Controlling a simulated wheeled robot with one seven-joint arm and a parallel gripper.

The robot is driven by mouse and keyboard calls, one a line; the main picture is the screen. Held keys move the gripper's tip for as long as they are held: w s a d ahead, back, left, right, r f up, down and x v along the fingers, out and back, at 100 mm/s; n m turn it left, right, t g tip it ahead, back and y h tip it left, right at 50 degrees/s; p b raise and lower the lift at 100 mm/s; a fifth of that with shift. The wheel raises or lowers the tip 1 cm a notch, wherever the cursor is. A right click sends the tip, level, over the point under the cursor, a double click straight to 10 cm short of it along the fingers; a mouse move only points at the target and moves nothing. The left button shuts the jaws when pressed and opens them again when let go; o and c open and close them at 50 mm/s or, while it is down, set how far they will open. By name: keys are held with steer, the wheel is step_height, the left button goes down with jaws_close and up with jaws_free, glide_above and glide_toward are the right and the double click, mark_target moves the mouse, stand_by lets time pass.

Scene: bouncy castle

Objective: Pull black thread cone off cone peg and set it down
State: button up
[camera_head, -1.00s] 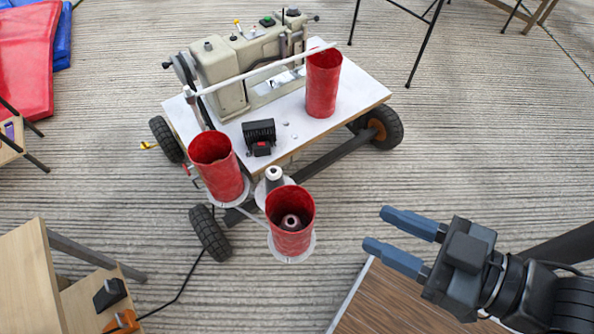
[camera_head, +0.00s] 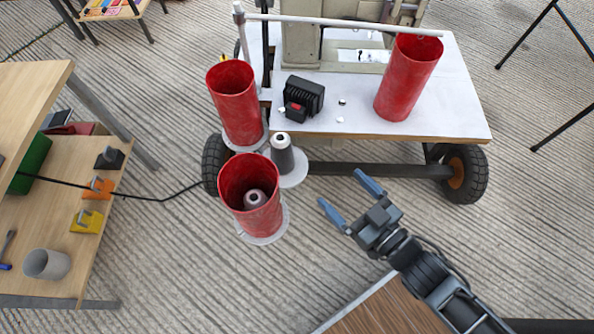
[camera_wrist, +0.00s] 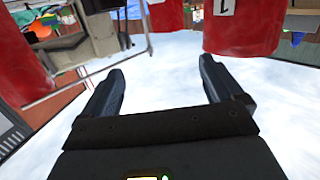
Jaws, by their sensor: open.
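A dark grey-black thread cone (camera_head: 283,158) with a pale top stands upright on a round white disc (camera_head: 297,172) at the cart's near left corner, in the head view. The peg under it is hidden. Another cone with a pale top (camera_head: 255,199) sits inside the nearest red cylinder (camera_head: 236,178); its colour is hard to tell. My gripper (camera_head: 340,187) is open and empty, to the right of the dark cone and apart from it. In the wrist view nothing is between the fingers (camera_wrist: 160,68), and I cannot make out the dark cone there.
A second red cylinder (camera_head: 235,105) stands close behind the dark cone; a third (camera_head: 408,78) stands on the white cart top (camera_head: 440,110). A pale bar (camera_head: 340,22) crosses above the cart. A wooden shelf unit (camera_head: 88,215) is at left, a brown-topped surface (camera_head: 385,310) below. Floor between is clear.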

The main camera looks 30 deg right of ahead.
mark_target(289, 156)
steer(key=shift+n+t+y, duration=0.3)
steer(key=shift+t+y, duration=0.1)
steer(key=shift+y, duration=0.4)
steer(key=w+f+b, duration=0.2)
steer(key=w+f, duration=0.2)
steer(key=w, duration=0.1)
steer(key=w+f+b, duration=0.2)
steer(key=w+f, duration=0.2)
steer(key=w, duration=0.2)
steer(key=w+f+b, duration=0.2)
steer(key=w+f, duration=0.3)
steer(key=w, duration=0.1)
steer(key=shift+a, duration=0.3)
steer(key=shift+w+a+b, duration=0.25)
steer(key=shift+w+b, duration=0.1)
steer(key=shift+w, duration=1.05)
steer(key=shift+w+a+b, duration=0.2)
steer(key=shift+w+b, duration=0.15)
steer(key=shift+w, duration=1)
steer(key=shift+w+a+b, duration=0.25)
steer(key=shift+w+b, duration=0.1)
steer(key=shift+w, duration=1.05)
steer(key=c, duration=1.2)
